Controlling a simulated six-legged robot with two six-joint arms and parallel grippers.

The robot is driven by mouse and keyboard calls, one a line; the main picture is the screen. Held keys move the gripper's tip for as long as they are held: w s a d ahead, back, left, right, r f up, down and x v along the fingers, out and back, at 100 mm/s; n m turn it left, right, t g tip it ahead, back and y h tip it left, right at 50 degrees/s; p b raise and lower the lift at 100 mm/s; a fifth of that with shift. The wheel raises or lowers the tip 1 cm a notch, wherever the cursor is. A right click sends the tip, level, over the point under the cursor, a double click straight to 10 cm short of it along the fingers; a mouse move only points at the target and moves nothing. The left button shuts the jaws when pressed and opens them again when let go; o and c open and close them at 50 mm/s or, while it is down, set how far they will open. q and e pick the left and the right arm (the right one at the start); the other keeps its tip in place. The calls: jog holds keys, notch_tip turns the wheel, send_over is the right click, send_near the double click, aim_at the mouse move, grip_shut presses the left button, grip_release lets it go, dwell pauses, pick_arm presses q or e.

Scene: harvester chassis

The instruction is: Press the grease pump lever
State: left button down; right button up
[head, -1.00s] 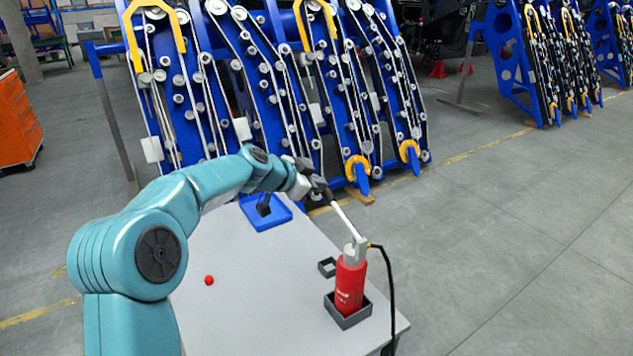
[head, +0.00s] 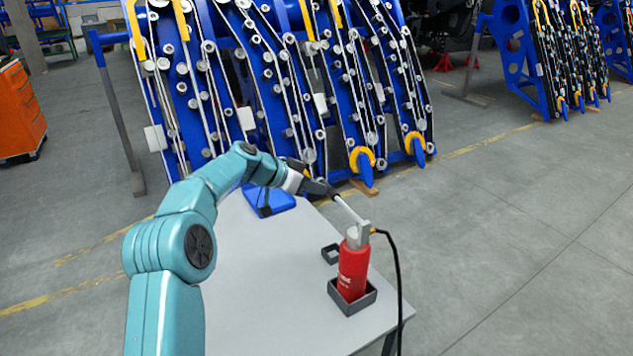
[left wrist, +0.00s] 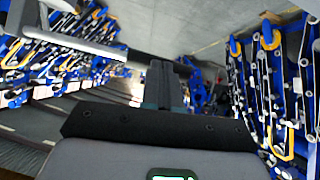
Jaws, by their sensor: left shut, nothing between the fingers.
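The red grease pump (head: 352,272) stands upright in a dark square holder near the table's front right corner. Its pale lever (head: 348,210) slopes up and left from the grey pump head. My left gripper (head: 331,191) is shut and empty at the lever's outer end, seemingly touching it; the exact contact is too small to tell. The left wrist view shows the shut dark fingers (left wrist: 165,85) pointing away. A pale bar at that view's upper left may be the lever. My right gripper is not in view.
The pale table (head: 270,290) carries a blue tray (head: 272,203) and a small empty dark holder (head: 331,254). A black hose (head: 398,275) hangs from the pump head over the table's right edge. Blue racks (head: 290,90) stand behind. Floor at right is clear.

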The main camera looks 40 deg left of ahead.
pick_arm(q)
jog(key=shift+f+n+h, duration=0.3)
jog(key=shift+f, duration=0.6)
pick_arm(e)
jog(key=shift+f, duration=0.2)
pick_arm(q)
jog(key=shift+d, duration=0.1)
